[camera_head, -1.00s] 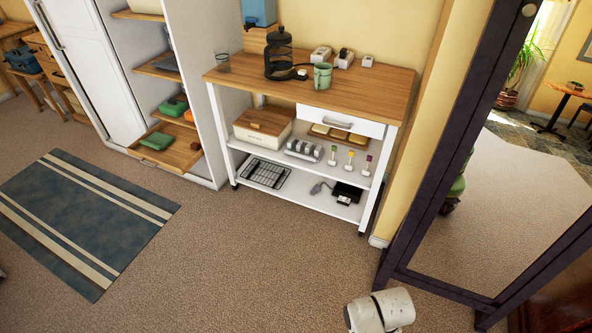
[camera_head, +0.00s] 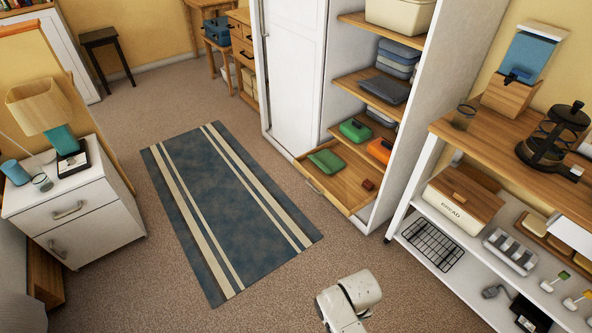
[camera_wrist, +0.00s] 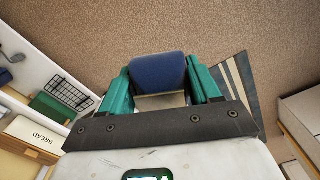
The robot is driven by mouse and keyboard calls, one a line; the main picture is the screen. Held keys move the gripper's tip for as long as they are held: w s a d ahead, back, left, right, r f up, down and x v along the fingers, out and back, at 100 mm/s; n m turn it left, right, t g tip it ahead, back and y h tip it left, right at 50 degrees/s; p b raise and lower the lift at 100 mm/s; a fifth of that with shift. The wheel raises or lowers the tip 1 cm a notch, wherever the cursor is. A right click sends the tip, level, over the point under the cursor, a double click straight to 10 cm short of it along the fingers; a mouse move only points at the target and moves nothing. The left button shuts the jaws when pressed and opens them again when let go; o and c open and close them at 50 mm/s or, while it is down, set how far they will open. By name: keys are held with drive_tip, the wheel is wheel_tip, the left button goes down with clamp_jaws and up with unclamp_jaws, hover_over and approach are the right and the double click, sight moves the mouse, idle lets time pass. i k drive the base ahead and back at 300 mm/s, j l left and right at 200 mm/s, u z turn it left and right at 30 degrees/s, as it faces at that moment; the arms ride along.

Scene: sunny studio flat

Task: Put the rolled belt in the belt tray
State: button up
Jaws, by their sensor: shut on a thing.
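My gripper (camera_wrist: 158,88) has teal fingers in the wrist view. It is shut on a dark blue rolled belt (camera_wrist: 158,70), held above the carpet. In the head view the gripper and belt are out of frame, and only my white arm (camera_head: 348,298) shows at the bottom. No tray is clearly marked as the belt tray. A wooden pull-out tray (camera_head: 340,192) extends low from the open wardrobe. It holds a green folded item (camera_head: 326,162) and a small red-brown item (camera_head: 367,185). Green (camera_head: 354,130) and orange (camera_head: 380,150) containers sit just behind and above it.
The white wardrobe (camera_head: 300,75) stands ahead. A kitchen cart (camera_head: 445,205) with a bread box (camera_head: 462,200) and wire rack (camera_head: 433,245) is at right. A striped rug (camera_head: 225,205) and open carpet lie in front. A white nightstand (camera_head: 85,205) stands at left.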

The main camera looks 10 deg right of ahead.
sight(340, 187)
drive_tip(key=i, duration=1.7)
drive_tip(key=j+u, duration=0.05)
drive_tip(key=j, duration=0.1)
